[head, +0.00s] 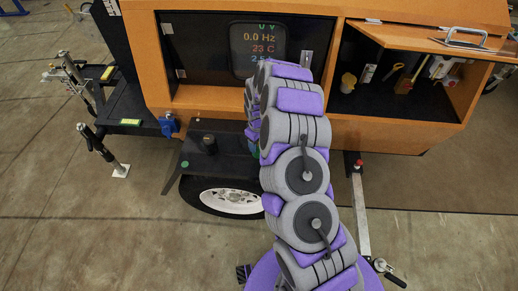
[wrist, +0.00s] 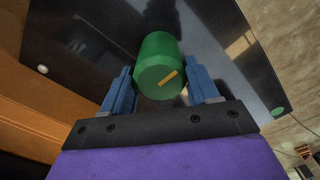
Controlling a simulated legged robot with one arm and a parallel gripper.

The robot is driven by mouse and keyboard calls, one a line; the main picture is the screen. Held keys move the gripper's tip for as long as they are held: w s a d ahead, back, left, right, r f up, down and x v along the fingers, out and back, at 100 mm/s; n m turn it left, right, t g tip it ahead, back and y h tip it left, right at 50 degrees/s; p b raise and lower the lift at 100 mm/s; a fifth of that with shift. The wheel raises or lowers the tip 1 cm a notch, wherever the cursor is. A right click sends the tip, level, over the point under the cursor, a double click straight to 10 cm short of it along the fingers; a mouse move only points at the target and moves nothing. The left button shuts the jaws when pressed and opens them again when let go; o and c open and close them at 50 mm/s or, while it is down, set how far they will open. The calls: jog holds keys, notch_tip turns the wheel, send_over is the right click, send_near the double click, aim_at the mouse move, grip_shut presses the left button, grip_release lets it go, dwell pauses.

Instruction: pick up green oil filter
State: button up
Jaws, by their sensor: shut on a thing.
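The green oil filter (wrist: 158,62) is a short green cylinder with a yellow mark on its near end. It sits between the blue fingers of my gripper (wrist: 162,78) in the wrist view, and my gripper is shut on it. Behind it is a dark, glossy panel (wrist: 85,75). I cannot tell whether the filter touches this panel. In the head view my own arm hides the gripper and most of the filter.
The orange light tower (head: 210,97) stands ahead, with a black fender (head: 225,170) over a wheel (head: 230,201). A dark knob-like object (head: 209,144) stands on the fender. An open compartment (head: 445,100) with several tools is at right. A metal outrigger (head: 360,212) extends toward me.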

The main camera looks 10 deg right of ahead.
jog(key=c, duration=0.4)
jog(key=shift+r+p, duration=1.2)
jog(key=shift+r, duration=2.3)
jog(key=shift+c, duration=0.2)
